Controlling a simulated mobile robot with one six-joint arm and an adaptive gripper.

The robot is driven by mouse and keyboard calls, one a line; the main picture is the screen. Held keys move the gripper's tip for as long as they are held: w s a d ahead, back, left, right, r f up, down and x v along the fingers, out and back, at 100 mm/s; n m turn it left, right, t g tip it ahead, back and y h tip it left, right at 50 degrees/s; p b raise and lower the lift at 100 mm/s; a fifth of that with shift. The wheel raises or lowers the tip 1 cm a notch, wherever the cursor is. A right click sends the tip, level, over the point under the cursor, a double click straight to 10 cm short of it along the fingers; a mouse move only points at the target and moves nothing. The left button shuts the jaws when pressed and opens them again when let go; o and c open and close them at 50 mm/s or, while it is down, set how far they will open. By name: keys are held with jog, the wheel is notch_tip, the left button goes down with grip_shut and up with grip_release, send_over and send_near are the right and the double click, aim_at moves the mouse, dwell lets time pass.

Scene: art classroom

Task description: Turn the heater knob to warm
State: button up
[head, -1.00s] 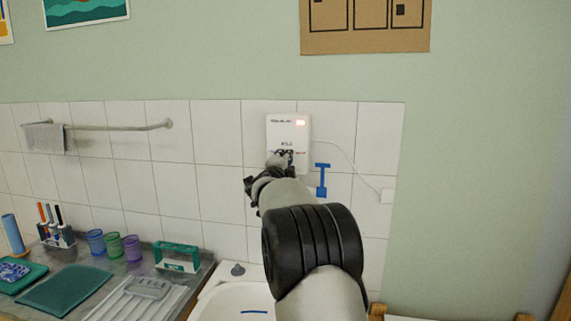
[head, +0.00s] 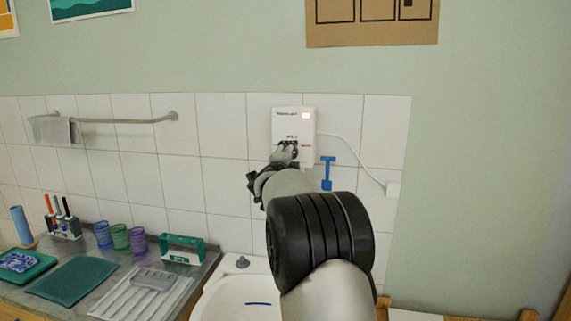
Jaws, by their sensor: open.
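The heater (head: 308,127) is a white box on the tiled wall above the sink, with a small lit orange-red light at its upper right. A cable runs from its right side. My arm reaches up from below. My gripper (head: 286,151) is in front of the heater's lower part, and its fingers look open. The knob is hidden behind the gripper, so its setting does not show. I cannot tell whether the fingers touch it.
A white sink (head: 240,300) is below. A blue tool (head: 327,173) hangs on the tiles right of my arm. A towel rail (head: 120,119) with a grey cloth is at left. Cups (head: 120,237) and a drainer (head: 145,293) stand on the counter (head: 205,268).

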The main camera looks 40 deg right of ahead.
jog(key=v, duration=1)
jog(key=shift+s+a, duration=0.1)
jog(key=shift+s, duration=0.05)
